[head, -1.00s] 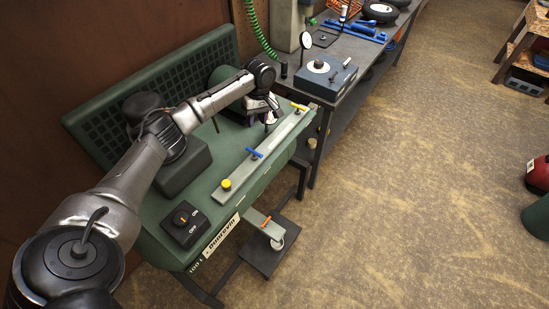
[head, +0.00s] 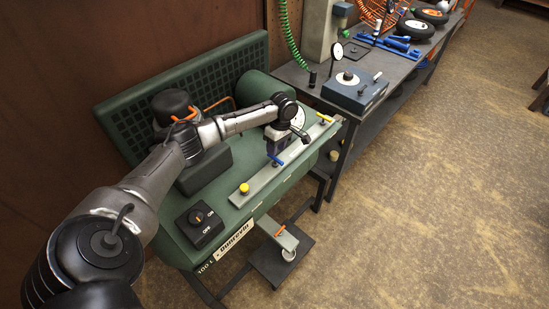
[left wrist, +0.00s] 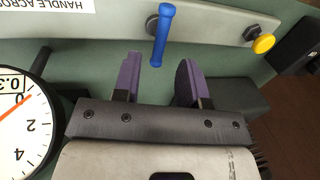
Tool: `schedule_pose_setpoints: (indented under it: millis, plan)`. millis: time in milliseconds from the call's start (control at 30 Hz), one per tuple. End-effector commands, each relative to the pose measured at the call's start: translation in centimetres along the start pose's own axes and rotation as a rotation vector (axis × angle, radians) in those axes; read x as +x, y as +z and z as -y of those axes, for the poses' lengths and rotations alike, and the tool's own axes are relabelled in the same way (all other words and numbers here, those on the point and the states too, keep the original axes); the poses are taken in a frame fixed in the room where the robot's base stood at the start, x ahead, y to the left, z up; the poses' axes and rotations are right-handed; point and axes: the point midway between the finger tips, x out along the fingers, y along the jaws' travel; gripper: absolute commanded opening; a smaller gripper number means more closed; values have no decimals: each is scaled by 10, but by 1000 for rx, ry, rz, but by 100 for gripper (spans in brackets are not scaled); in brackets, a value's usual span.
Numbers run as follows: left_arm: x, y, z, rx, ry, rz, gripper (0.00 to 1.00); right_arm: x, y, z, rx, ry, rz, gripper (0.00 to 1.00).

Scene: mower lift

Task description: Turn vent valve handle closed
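A blue lever handle (head: 276,160) sits on the grey rail (head: 262,179) along the green machine's front edge. In the left wrist view the blue handle (left wrist: 161,36) lies crosswise to the rail, beside a partly cut-off label reading "HANDLE ACROS". My left gripper (head: 279,148) is just behind the blue handle. In the left wrist view its two purple-padded fingers (left wrist: 157,80) are apart with nothing between them. The handle's lower end is just beyond the gap, apparently not touching either finger. My right gripper is not in view.
A yellow knob (head: 244,188) and an orange-yellow handle (head: 325,118) are at the rail's two ends. A round dial gauge (left wrist: 18,125) is close beside the left gripper. An ON/OFF switch box (head: 199,225) sits at the near corner. The floor to the right is clear.

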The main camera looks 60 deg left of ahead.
Motion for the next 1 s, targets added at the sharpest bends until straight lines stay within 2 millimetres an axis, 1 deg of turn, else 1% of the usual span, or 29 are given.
schedule_pose_setpoints:
  millis: [33, 100, 300, 500, 767, 800, 1000]
  plan:
    - [10, 0, 0, 0, -2, 0, 39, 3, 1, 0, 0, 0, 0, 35]
    - [20, 0, 0, 0, -2, 0, 39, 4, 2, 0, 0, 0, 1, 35]
    - [39, 0, 0, 0, -1, 0, 39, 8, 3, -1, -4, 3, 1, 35]
    - [46, 0, 0, 0, 0, 0, 39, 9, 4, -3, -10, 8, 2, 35]
    - [46, 0, 0, 1, 0, 0, 39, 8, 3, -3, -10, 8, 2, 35]
    - [46, 0, 0, 1, 0, 0, 38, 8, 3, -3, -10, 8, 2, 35]
    - [46, 0, 0, 1, 0, 0, 19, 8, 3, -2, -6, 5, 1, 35]
